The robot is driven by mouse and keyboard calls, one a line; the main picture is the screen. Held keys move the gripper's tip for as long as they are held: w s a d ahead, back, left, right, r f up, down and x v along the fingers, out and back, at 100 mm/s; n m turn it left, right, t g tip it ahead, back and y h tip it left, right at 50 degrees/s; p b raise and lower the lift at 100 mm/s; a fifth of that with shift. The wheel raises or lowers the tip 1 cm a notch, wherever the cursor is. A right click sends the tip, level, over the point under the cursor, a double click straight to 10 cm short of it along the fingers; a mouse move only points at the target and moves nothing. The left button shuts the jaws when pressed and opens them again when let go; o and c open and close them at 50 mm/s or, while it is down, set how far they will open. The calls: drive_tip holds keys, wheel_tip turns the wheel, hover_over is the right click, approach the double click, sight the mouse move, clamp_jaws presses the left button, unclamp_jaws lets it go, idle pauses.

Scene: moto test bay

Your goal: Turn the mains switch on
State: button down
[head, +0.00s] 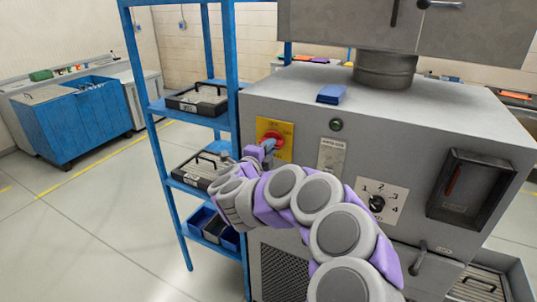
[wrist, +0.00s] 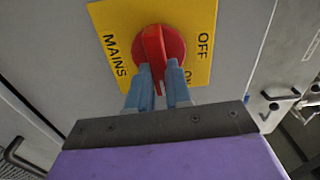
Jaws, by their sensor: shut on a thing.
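The mains switch is a red rotary knob (wrist: 158,38) on a yellow plate (wrist: 105,22); in the head view the plate (head: 284,128) is on the front of the grey machine, left side. The plate reads MAINS on the left, OFF at upper right and ON at lower right in the wrist view. The knob's raised grip stands nearly upright there, its lower end between my blue fingertips. My gripper (wrist: 157,84) is shut on this grip; in the head view my gripper (head: 264,148) partly covers the knob.
A green button (head: 336,125) and a numbered selector (head: 377,203) are right of the switch. A blue shelf rack (head: 150,105) with trays stands close on the left. A blue block (head: 331,94) lies on the machine top. Open floor lies left of the rack.

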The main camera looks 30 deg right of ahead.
drive_tip(key=shift+f+m, duration=0.1)
drive_tip(key=shift+m, duration=0.3)
drive_tip(key=c, duration=1.3)
unclamp_jaws()
drive_tip(key=shift+w, duration=0.1)
drive_tip(key=shift+o, duration=1.3)
drive_tip(key=shift+d, duration=0.1)
drive_tip(key=p+v, duration=0.1)
drive_tip(key=v, duration=1.6)
drive_tip(key=shift+f, duration=0.1)
